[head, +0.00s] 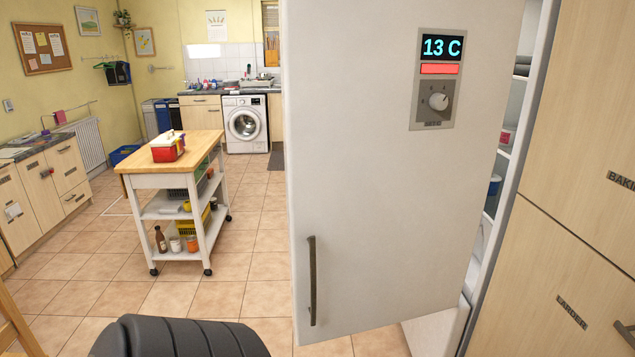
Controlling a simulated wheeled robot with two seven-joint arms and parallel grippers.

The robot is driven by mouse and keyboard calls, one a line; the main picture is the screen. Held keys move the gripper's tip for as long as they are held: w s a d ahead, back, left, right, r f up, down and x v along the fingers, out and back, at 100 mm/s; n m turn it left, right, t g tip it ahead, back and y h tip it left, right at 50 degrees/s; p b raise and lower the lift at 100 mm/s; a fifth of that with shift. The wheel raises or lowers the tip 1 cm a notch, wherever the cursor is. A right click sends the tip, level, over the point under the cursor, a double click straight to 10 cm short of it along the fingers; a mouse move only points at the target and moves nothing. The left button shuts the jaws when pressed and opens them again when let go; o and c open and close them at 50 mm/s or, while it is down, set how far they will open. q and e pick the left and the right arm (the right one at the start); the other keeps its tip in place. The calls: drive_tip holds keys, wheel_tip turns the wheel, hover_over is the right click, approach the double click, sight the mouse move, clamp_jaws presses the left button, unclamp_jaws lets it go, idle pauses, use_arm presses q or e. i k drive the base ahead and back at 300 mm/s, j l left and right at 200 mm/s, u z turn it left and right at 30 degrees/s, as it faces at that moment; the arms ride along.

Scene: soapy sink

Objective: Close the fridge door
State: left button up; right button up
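The white fridge door (390,200) stands open in the head view, swung out toward me and covering the middle right. It has a grey vertical handle (312,281) low on its left edge. A panel (436,78) with a display reading 13 C, a red bar and a round knob is on its upper right. Shelves (505,135) with a few items show in the gap between the door and the cabinet at right. Neither of my grippers is in view.
A kitchen trolley (160,181) with a red cool box (168,150) on top stands left of the door. A dark rounded object (180,338) is at the bottom edge. Wooden cupboards (575,200) stand at right. Tiled floor (200,298) is clear between trolley and door.

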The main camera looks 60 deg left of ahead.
sight(387, 190)
drive_tip(key=u, duration=1.35)
